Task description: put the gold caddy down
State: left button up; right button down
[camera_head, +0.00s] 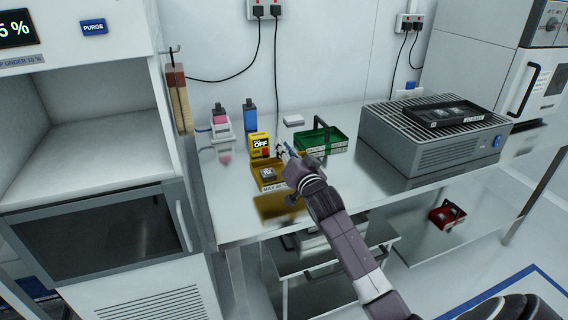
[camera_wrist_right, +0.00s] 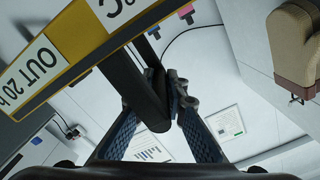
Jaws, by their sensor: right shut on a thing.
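The gold caddy (camera_head: 264,184) is at the left part of the steel bench, with a dark labelled block (camera_head: 268,174) in it. My right gripper (camera_head: 284,151) is at the caddy's right side. In the right wrist view, its blue-padded fingers are closed around the caddy's dark handle (camera_wrist_right: 150,98), and the yellow labelled wall (camera_wrist_right: 75,48) fills the upper left. The caddy's reflection shows on the steel just below it; I cannot tell whether its base touches the bench. My left gripper is not in view.
A yellow switch box (camera_head: 259,144) stands close behind the caddy. Two bottles (camera_head: 221,124) (camera_head: 250,117) are behind left. Bare steel bench (camera_head: 225,200) lies left of the caddy.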

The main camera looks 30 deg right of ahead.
aim_at(280, 157)
notch_tip(280, 157, down, 5)
jog(key=shift+f, duration=0.1)
dwell(0.3)
jog(key=c, duration=1.9)
grip_release()
jog(key=shift+f, duration=0.1)
jog(key=shift+c, duration=0.2)
jog(key=b+v, duration=0.1)
jog(key=v, duration=1.1)
jog(key=shift+a, duration=0.1)
